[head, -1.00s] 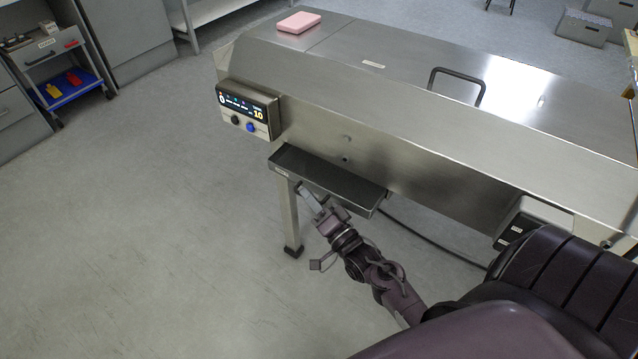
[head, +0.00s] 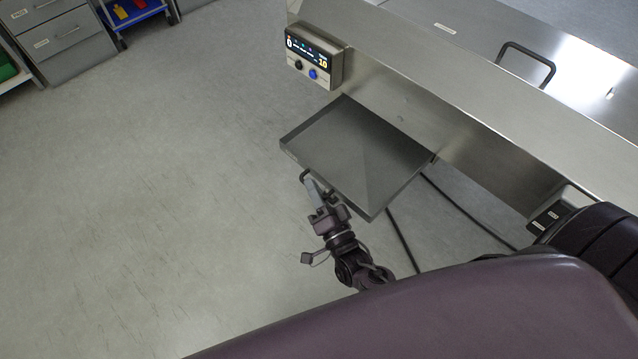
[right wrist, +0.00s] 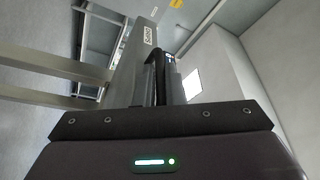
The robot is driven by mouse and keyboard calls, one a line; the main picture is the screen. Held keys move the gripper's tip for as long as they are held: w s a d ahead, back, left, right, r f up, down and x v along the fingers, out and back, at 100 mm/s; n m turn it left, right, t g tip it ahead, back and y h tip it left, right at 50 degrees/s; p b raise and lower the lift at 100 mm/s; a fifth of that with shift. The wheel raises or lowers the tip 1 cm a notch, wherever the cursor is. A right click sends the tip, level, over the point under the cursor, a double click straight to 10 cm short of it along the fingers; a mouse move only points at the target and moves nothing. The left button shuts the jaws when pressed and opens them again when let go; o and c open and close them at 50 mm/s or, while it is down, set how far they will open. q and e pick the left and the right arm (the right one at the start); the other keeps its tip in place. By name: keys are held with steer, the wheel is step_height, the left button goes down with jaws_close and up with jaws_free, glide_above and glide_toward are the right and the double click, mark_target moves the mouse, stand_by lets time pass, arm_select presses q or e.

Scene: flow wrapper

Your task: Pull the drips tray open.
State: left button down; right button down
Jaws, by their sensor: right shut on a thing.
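The drips tray (head: 360,150) is a flat grey metal tray that sticks well out from under the steel machine, with its inside showing in the head view. My right gripper (head: 308,180) is at the tray's front edge and shut on its dark handle (head: 304,174). In the right wrist view the gripper's fingers (right wrist: 160,80) close around the dark handle, and the tray front (right wrist: 130,65) with a small label (right wrist: 148,34) rises beside them. The left gripper is not in view.
The steel machine (head: 480,95) carries a control panel (head: 314,58) at its left end and a bar handle (head: 527,62) on top. Dark cables (head: 400,240) run below it. Grey drawers (head: 55,45) stand at the far left. The floor (head: 170,200) left of the tray is clear.

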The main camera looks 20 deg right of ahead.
steer(key=c, duration=1.8)
jaws_free()
steer(key=shift+s, duration=0.1)
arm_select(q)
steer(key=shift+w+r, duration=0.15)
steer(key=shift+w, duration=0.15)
arm_select(e)
steer(key=v, duration=0.7)
steer(key=shift+s, duration=0.35)
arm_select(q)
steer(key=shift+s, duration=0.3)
arm_select(e)
steer(key=shift+f, duration=0.15)
